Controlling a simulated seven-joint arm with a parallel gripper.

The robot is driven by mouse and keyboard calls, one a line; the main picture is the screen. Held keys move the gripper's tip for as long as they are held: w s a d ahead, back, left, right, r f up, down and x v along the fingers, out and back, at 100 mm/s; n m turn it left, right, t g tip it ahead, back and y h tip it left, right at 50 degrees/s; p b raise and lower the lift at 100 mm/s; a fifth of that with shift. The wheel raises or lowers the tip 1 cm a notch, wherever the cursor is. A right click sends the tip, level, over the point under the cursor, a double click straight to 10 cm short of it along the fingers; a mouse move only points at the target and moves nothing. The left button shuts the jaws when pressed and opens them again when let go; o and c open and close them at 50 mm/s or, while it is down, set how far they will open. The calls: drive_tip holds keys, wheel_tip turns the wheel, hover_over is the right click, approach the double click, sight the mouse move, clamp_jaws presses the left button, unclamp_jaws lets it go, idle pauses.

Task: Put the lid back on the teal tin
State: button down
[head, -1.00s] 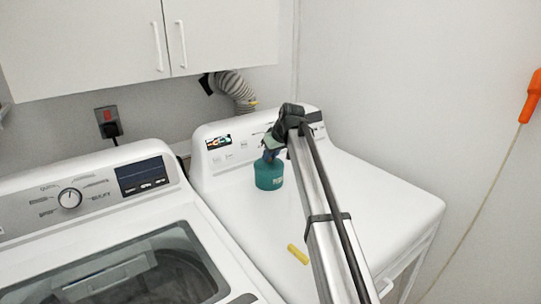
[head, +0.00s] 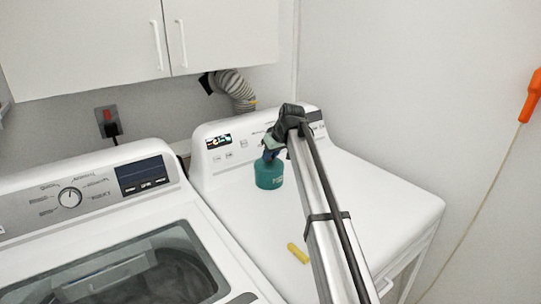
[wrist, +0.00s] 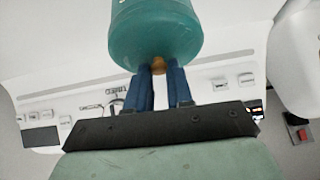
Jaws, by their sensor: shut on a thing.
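The teal tin (head: 269,176) stands upright on the white dryer top, close to its control panel. My gripper (head: 269,157) points down at the tin's top. In the wrist view my blue fingers (wrist: 160,77) are shut on a small brown knob (wrist: 158,66) at the end of the teal tin, which fills the top of that picture. The knob looks like the lid's handle. The fingers partly hide the knob, and the seam between lid and tin is too unclear to tell whether the lid sits fully flush.
A yellow object (head: 298,253) lies on the dryer top, in front of the tin. The dryer's control panel (head: 230,146) rises just behind the tin. A washer (head: 110,225) stands to the left. The dryer top right of my arm is clear.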

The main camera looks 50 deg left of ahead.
drive_tip(key=c, duration=0.9)
unclamp_jaws()
drive_tip(key=shift+o, duration=0.3)
drive_tip(key=o, duration=0.4)
drive_tip(key=shift+r, duration=0.1)
drive_tip(key=shift+r, duration=3.4)
drive_tip(key=shift+c, duration=0.4)
